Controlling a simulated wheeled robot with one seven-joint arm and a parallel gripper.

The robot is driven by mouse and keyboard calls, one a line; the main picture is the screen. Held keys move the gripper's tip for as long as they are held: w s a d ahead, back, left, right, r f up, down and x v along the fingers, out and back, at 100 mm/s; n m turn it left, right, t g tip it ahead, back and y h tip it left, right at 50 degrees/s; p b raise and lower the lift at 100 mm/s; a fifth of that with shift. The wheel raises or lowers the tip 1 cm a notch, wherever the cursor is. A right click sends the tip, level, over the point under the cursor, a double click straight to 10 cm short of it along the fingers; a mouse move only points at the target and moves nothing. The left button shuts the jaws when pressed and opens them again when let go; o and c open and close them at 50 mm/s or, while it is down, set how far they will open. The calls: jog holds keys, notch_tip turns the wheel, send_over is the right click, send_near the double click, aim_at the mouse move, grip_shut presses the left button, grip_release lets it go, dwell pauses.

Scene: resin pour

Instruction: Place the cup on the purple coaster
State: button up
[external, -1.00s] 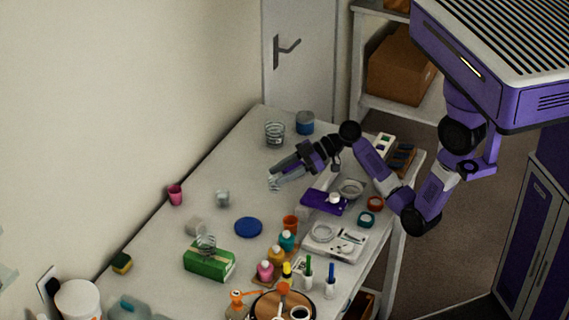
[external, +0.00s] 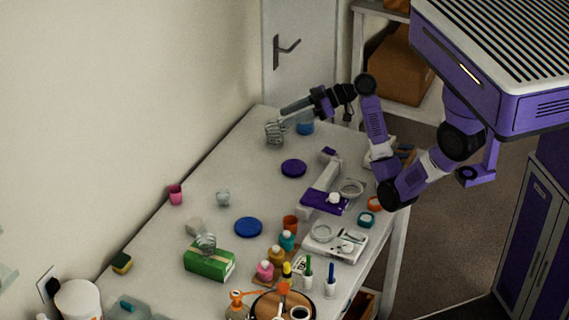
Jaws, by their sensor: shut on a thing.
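The purple coaster (external: 293,168) lies flat on the table, bare, right of the table's middle. A clear ringed cup (external: 274,134) stands near the table's far end, in front of the door. My gripper (external: 281,114) reaches over from the right to this cup's upper part and is shut on it. The fingertips are small and blurred against the clear cup, so the exact contact is hard to see. The cup looks upright and is behind and left of the coaster; I cannot tell if it touches the table.
A blue container (external: 305,125) stands close to the cup on its right, partly behind my gripper. The table around the purple coaster's left side is clear.

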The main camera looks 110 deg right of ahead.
jog(key=s+d+m+h, duration=0.3)
jog(key=s+d, duration=0.3)
send_over(300, 167)
jog(key=shift+g, duration=0.4)
jog(key=shift+s+d+f+p, duration=0.1)
jog(key=shift+f+p, duration=0.25)
jog(key=shift+f, duration=9.4)
jog(key=shift+f, duration=0.2)
jog(key=o, duration=1.3)
jog(key=shift+r, duration=0.1)
jog(key=shift+r, duration=0.1)
